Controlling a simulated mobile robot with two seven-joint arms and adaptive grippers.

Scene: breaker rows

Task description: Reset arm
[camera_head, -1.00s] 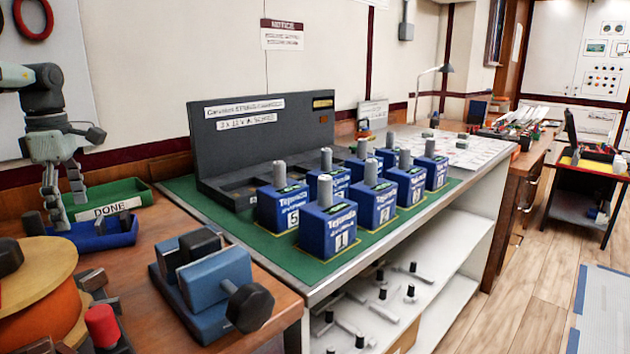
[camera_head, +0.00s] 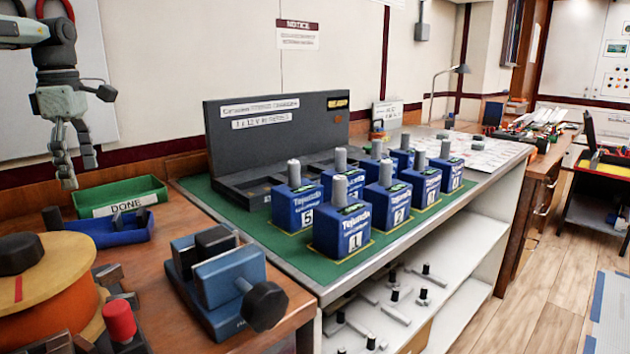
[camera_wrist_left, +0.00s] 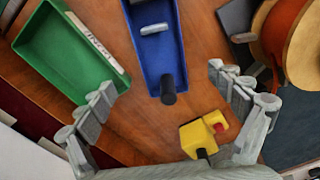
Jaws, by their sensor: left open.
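My left gripper (camera_head: 79,172) is open and empty, in the air at the left of the head view, above and behind the trays on the wooden bench. In the left wrist view its two fingers (camera_wrist_left: 160,82) are spread wide, with nothing between the pads. Below it lie a green tray marked DONE (camera_head: 96,208) and a blue tray (camera_head: 90,237). In the wrist view the green tray (camera_wrist_left: 62,52) is at the left and the blue tray (camera_wrist_left: 143,72) is at the middle. My right gripper is in neither view.
A blue vise-like fixture (camera_head: 222,281) and an orange spool (camera_head: 45,285) stand on the bench. Several blue numbered breakers, such as number 1 (camera_head: 341,232), stand on the green mat. A yellow box with a red button (camera_wrist_left: 200,138) shows in the wrist view.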

